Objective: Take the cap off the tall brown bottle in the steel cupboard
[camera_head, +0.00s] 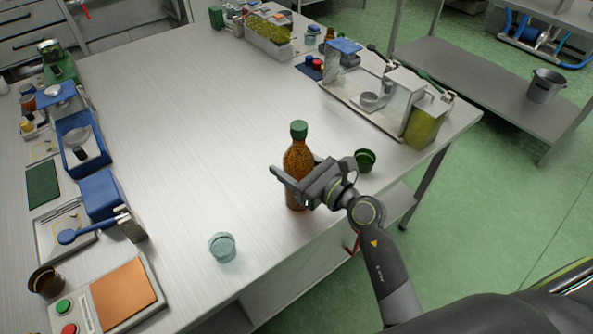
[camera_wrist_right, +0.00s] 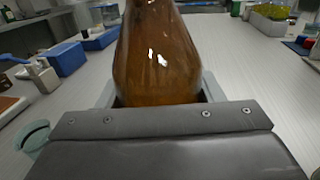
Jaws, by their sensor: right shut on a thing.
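The tall brown bottle (camera_head: 297,158) is upright near the front edge of the steel table (camera_head: 205,130), not in a cupboard. Its green cap (camera_head: 298,130) is on its neck. My right gripper (camera_head: 297,180) is shut on the bottle's body, below the shoulder. In the right wrist view the brown bottle (camera_wrist_right: 158,55) fills the space between the fingers, and its top is cut off. I cannot tell whether its base touches the table. My left gripper is not in view.
A clear glass (camera_head: 222,247) stands left of the bottle. A small dark green cup (camera_head: 365,160) is close on the right, behind my wrist. A white apparatus (camera_head: 385,95) and an olive-green container (camera_head: 427,122) stand at the right edge. The table's middle is clear.

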